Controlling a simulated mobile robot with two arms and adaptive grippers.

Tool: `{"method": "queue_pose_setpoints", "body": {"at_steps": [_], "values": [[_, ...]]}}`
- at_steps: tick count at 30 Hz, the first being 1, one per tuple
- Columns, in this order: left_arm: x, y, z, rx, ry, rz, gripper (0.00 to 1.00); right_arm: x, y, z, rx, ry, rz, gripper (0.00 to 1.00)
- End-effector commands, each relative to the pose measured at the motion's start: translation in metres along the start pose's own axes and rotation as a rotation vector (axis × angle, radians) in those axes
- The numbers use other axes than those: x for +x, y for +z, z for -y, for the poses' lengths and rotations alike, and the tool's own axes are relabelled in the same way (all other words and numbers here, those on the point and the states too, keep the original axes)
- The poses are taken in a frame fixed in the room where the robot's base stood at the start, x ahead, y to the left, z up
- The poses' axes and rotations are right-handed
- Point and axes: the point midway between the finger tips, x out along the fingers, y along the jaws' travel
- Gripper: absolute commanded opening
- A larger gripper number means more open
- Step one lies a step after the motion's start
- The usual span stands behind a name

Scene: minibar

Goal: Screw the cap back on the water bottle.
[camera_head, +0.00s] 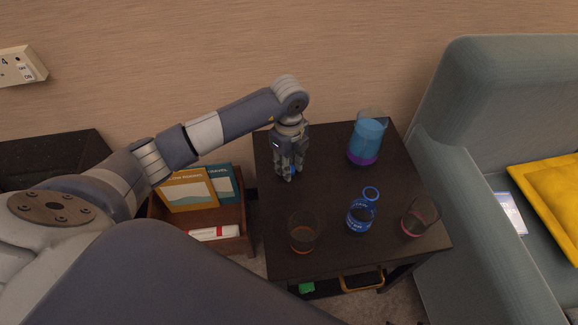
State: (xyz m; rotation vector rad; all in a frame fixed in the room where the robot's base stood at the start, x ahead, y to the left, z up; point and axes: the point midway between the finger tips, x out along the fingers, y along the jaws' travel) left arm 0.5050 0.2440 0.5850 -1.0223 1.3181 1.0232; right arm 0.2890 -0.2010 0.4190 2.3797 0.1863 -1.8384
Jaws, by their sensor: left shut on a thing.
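My left gripper (287,177) points down over the back left of the dark side table (332,258). It is shut on a small blue thing, apparently the cap (298,170), mostly hidden by the fingers. The water bottle (361,216), blue with a white-lettered label, stands upright at the front middle of the table. A blue ring shows at its top, and I see no cap on it. The gripper is to the left of the bottle and farther back, well apart from it. My right gripper is not in view.
A blue and purple pitcher (366,143) stands at the back right of the table. Clear glasses stand front left (303,233) and front right (420,216). A wooden box (241,214) with books is left of the table, a grey sofa (462,190) right. The table's middle is clear.

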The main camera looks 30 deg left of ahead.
Motion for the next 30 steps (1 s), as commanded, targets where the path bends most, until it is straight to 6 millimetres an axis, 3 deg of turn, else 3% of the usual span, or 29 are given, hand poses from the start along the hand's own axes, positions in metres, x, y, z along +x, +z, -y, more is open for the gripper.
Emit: {"method": "queue_pose_setpoints", "body": {"at_steps": [9,15,28,30], "values": [[-0.060,0.001,0.001,0.000,-0.005,0.002,0.21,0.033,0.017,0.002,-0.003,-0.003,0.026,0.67],[-0.090,0.000,0.001,0.000,-0.003,0.001,0.21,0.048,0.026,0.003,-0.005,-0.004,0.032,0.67],[-0.098,0.000,0.000,-0.001,-0.001,0.000,0.21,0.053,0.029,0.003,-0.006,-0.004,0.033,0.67],[-0.098,0.000,0.000,-0.001,-0.001,0.000,0.21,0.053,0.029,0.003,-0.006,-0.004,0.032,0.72]]}}
